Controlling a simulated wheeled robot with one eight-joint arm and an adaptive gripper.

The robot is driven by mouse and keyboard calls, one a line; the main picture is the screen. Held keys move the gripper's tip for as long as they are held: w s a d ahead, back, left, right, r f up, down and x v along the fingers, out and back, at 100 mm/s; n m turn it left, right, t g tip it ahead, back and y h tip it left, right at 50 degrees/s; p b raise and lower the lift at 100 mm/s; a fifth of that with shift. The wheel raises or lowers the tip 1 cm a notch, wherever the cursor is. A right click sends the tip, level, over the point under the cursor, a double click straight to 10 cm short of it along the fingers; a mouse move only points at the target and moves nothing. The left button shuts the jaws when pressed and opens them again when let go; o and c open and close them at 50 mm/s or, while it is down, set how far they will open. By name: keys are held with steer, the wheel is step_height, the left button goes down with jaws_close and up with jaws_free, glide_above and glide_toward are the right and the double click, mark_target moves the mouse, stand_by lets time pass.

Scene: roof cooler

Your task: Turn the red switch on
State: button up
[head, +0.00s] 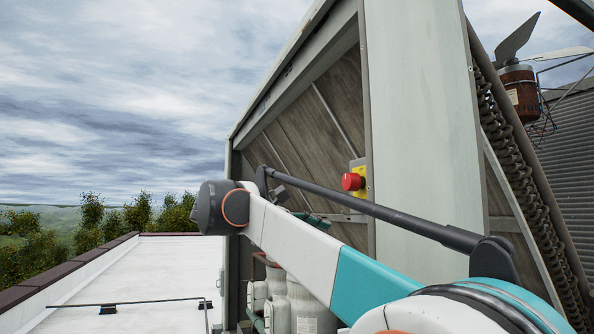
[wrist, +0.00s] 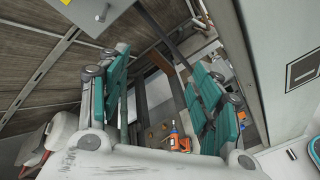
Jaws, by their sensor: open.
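The red switch (head: 353,181) is a round red knob on a yellow plate. It sits on the edge of the pale upright panel, just above my arm in the head view. I cannot make out the red knob in the wrist view. A pale grey box (wrist: 97,12) with a metal fitting underneath is at its top left edge, and I cannot tell if it carries the switch. My gripper (wrist: 158,65) is open and empty, its teal fingers wide apart. In the head view my arm hides most of it; only a small teal part shows, below and left of the switch.
The pale upright panel (head: 425,130) stands right of the switch, with slatted boards (head: 320,115) left of it. White tanks (head: 305,300) stand below my arm. An orange tool (wrist: 180,138) lies below my gripper. The white roof (head: 160,270) at left is mostly open, crossed by a thin rail.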

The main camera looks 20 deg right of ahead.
mark_target(346, 182)
steer(key=w+a+r+g+h+p, duration=0.1)
steer(key=w+a+r+h+p, duration=0.15)
steer(key=r, duration=0.45)
steer(key=w+a+r+g+h+p, duration=0.1)
steer(key=a+r+p, duration=0.15)
steer(key=r, duration=0.45)
steer(key=d+p, duration=0.1)
steer(key=d, duration=0.8)
steer(key=d+p, duration=0.1)
steer(key=d, duration=0.4)
steer(key=shift+s+d+p, duration=0.25)
steer(key=shift+s+p, duration=0.05)
steer(key=shift+p, duration=0.05)
steer(key=shift+f, duration=0.1)
steer(key=c, duration=1.1)
